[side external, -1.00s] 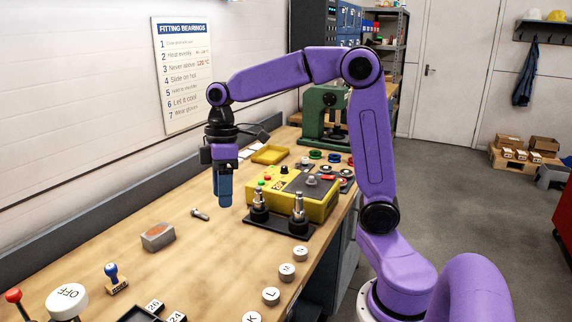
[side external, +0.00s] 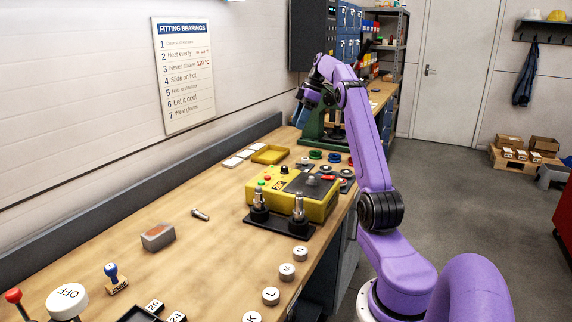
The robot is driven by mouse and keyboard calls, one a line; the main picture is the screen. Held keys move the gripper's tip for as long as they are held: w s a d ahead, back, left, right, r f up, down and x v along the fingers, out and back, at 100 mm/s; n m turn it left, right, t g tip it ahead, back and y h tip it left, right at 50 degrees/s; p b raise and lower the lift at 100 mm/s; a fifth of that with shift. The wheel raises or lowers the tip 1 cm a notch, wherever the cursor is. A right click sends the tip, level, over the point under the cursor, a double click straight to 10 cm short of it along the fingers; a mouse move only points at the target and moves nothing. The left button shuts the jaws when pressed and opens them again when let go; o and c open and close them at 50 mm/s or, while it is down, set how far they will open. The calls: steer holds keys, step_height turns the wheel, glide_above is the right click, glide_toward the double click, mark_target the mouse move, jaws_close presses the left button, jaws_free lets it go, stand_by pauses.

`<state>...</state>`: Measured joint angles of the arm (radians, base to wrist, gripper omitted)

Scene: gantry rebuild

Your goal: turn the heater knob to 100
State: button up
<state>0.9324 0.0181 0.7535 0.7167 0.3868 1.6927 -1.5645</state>
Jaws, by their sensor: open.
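The yellow heater box (side external: 318,211) stands on the bench in the middle of the side external view. Its top has a dark panel with a small grey knob (side external: 311,180), a dark knob (side external: 284,169) and red and green buttons. The knob's scale and setting are too small to read. My gripper (side external: 299,117) is behind and above the heater, by the green press, with its blue fingers partly hidden by my arm. It is open, apart from the knobs, and nothing shows in it.
The green press (side external: 313,128) stands behind the heater, with a yellow tray (side external: 270,154) to its left. Two upright spindles on a black base (side external: 278,224) stand before the heater.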

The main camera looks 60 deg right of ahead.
mark_target(284, 169)
steer(key=x, duration=0.5)
steer(key=d+x, duration=0.1)
steer(key=x, duration=1)
steer(key=shift+s+d+f, duration=0.2)
steer(key=shift+s+f, duration=0.1)
steer(key=shift+f, duration=0.35)
steer(key=c, duration=1)
